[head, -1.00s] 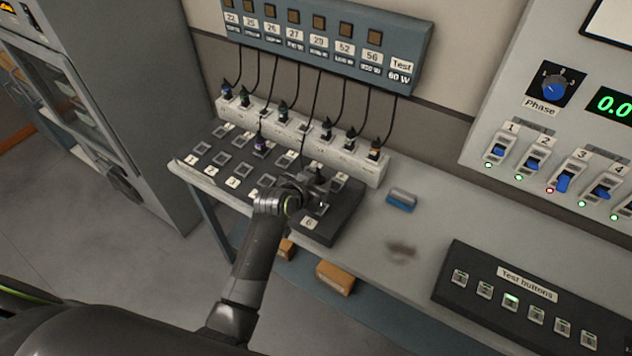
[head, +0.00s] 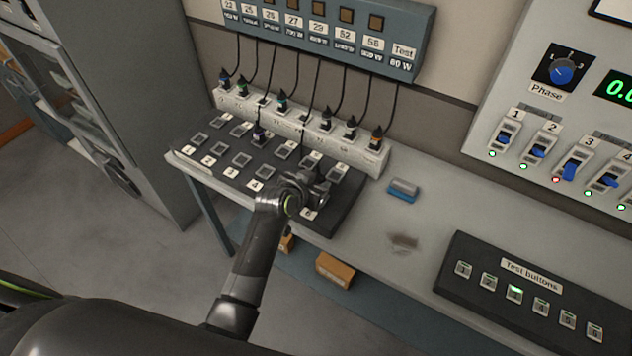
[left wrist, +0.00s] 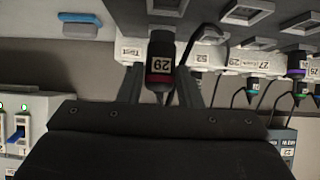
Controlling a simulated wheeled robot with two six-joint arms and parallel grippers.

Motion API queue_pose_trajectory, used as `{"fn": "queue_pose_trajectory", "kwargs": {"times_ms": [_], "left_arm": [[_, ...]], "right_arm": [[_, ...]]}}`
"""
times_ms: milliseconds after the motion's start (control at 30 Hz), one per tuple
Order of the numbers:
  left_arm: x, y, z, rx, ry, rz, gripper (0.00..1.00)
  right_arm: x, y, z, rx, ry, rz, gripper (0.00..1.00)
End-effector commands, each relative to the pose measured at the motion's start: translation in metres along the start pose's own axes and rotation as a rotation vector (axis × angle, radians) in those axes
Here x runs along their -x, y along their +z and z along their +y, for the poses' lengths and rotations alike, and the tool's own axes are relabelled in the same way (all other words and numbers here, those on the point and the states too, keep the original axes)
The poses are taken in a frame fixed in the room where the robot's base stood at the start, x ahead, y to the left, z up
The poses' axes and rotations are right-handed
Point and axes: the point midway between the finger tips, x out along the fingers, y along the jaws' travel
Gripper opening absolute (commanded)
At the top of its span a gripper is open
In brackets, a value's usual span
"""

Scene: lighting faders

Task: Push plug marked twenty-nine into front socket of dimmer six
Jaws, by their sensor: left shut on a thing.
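The plug marked 29 (left wrist: 160,68), dark with a red band and a pale label, shows upside down in the left wrist view. My left gripper (left wrist: 160,88) is shut on it, one finger on each side. A dark socket (left wrist: 167,6) lies just beyond the plug's tip at the top edge; I cannot tell whether they touch. In the head view my left gripper (head: 318,190) is over the front right end of the dark dimmer block (head: 343,212), by the label 6 (head: 309,213). It hides the plug and the front socket there. My right gripper is not in view.
Several other plugs hang on cords in the white strip (head: 372,161) behind the block. One plug (head: 258,138) stands in the dimmer block. A blue-grey eraser-like block (head: 403,190) lies to the right.

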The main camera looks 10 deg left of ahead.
Motion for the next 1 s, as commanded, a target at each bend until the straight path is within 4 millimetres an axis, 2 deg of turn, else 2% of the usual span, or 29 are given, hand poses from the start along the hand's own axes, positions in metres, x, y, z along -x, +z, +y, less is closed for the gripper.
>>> {"fn": "queue_pose_trajectory", "kwargs": {"times_ms": [1000], "left_arm": [[-0.014,0.018,-0.002,0.0,0.0,0.001,0.05]], "right_arm": [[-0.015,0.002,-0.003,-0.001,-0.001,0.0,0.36]]}}
